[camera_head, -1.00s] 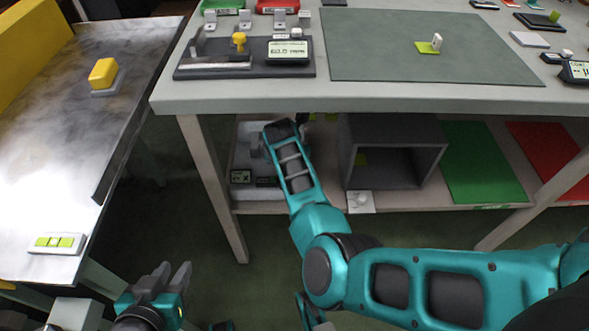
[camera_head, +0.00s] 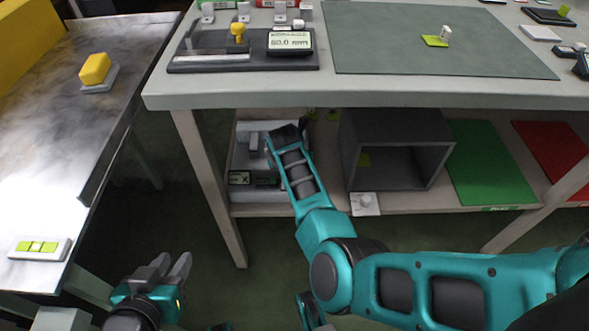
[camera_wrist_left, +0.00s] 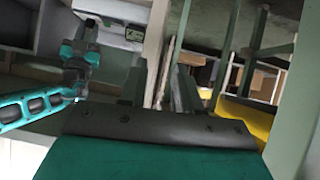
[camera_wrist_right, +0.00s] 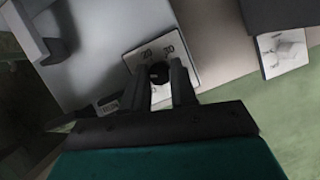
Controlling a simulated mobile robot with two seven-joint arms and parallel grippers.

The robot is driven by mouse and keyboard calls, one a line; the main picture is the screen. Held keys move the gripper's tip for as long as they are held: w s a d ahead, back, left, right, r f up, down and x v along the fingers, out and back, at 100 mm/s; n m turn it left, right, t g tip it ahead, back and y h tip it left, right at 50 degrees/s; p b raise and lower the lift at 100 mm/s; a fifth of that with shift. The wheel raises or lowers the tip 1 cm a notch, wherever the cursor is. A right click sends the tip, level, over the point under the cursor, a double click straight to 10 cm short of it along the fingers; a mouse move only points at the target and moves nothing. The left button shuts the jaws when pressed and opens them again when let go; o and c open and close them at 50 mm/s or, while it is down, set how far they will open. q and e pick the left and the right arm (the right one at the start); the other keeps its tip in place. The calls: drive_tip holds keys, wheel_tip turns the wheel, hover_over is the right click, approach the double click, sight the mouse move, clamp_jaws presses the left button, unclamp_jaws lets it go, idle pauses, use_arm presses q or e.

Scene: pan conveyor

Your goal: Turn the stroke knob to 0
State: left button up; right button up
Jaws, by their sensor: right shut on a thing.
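The stroke knob (camera_wrist_right: 160,72) is small, round and black. It sits on a white dial plate (camera_wrist_right: 132,60) with printed numbers, in the right wrist view. My right gripper (camera_wrist_right: 158,80) is shut on the knob, its fingers on both sides. They hide part of the plate, and I cannot tell where the knob points. In the head view my right arm reaches under the table to a light grey unit (camera_head: 240,160) on the lower shelf; the knob is hidden there. My left gripper (camera_head: 169,264) is open and empty, in free space between the two tables.
A dark grey open box (camera_head: 392,184) stands right of my right arm on the shelf. The table edge (camera_head: 360,101) runs above my arm.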

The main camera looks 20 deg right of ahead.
use_arm(q)
drive_tip(key=shift+s+f, duration=0.15)
drive_tip(key=shift+s, duration=0.05)
use_arm(e)
clamp_jaws()
drive_tip(key=shift+d+r+n+y+p, duration=0.1)
drive_tip(key=shift+r+n+y+p, duration=0.15)
drive_tip(key=shift+n+p, duration=0.6)
drive_tip(key=n+y+p, duration=0.1)
drive_tip(key=n+p, duration=0.2)
drive_tip(key=shift+d, duration=0.1)
drive_tip(key=shift+f+n+t+y+p, duration=0.1)
drive_tip(key=shift+n+t+y+p, duration=0.2)
drive_tip(key=shift+n+y+p, duration=0.5)
drive_tip(key=n, duration=0.2)
drive_tip(key=shift+d+f+n+y, duration=0.1)
drive_tip(key=shift+n+y, duration=0.15)
drive_tip(key=shift+n, duration=0.1)
drive_tip(key=shift+n+y+p, duration=0.3)
drive_tip(key=shift+n+y, duration=0.1)
drive_tip(key=shift+n, duration=0.8)
use_arm(q)
drive_tip(key=shift+y, duration=0.4)
drive_tip(key=r, duration=0.1)
drive_tip(key=a+r, duration=0.2)
drive_tip(key=shift+s+r, duration=0.25)
drive_tip(key=shift+s, duration=0.05)
drive_tip(key=shift+d, duration=0.1)
use_arm(e)
drive_tip(key=shift+n, duration=0.4)
